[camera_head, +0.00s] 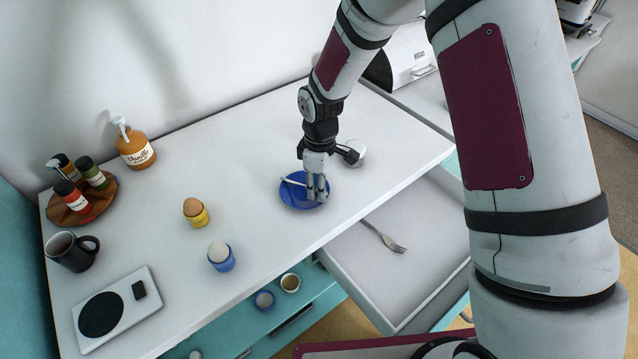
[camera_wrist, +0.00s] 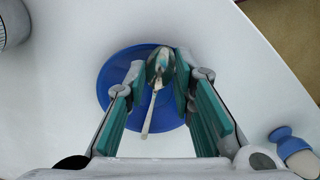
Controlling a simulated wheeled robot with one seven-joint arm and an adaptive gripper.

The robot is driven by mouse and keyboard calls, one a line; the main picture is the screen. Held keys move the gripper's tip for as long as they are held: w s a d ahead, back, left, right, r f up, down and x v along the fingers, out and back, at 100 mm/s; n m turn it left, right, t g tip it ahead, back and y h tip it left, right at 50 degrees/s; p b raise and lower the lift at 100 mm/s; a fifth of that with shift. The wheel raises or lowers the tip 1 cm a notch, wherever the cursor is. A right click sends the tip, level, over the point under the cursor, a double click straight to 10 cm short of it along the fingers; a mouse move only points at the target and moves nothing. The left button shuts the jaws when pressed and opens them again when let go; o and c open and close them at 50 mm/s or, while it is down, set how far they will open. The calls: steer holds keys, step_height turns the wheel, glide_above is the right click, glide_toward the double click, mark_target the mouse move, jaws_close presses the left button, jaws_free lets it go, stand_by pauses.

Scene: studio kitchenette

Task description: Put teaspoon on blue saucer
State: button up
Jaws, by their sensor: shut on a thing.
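The blue saucer (camera_head: 290,198) lies on the white counter near its front edge, and it fills the middle of the wrist view (camera_wrist: 112,78). The teaspoon (camera_wrist: 151,108) shows over the saucer in the wrist view, with its bowl between my fingertips and its handle pointing down the picture. In the head view the teaspoon's handle (camera_head: 292,181) sticks out left of my fingers. My gripper (camera_head: 317,190) points down over the saucer and is shut on the teaspoon by its bowl end (camera_wrist: 160,68). I cannot tell whether the teaspoon touches the saucer.
An open drawer (camera_head: 400,215) with a fork (camera_head: 383,236) is below the counter edge. Egg cups, one yellow (camera_head: 199,217) and one blue (camera_head: 221,260), stand left of the saucer. A mug (camera_head: 70,251), a scale (camera_head: 117,310) and bottles are farther left. Counter between is clear.

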steer(key=shift+f, duration=0.2)
steer(key=o, duration=0.9)
steer(key=shift+r, duration=0.15)
step_height(320, 180, up, 13)
steer(key=shift+w+d+r+b, duration=0.1)
steer(key=shift+w+b, duration=0.05)
steer(key=shift+b, duration=0.8)
steer(key=s+d+r+m+t, duration=0.2)
steer(key=s+d+r+m, duration=0.4)
steer(key=r, duration=0.3)
steer(key=s+d+r+m+t, duration=0.2)
steer(key=s+d+r+m, duration=0.1)
steer(key=s+d+r, duration=0.4)
steer(key=s+r+m, duration=0.1)
steer(key=s, duration=0.2)
steer(key=s+d+r+m+t, duration=0.1)
steer(key=s+m, duration=0.1)
steer(key=s, duration=0.1)
steer(key=s+d+r+m+t, duration=0.1)
steer(key=s+m, duration=0.1)
steer(key=s, duration=0.1)
steer(key=shift+d, duration=0.25)
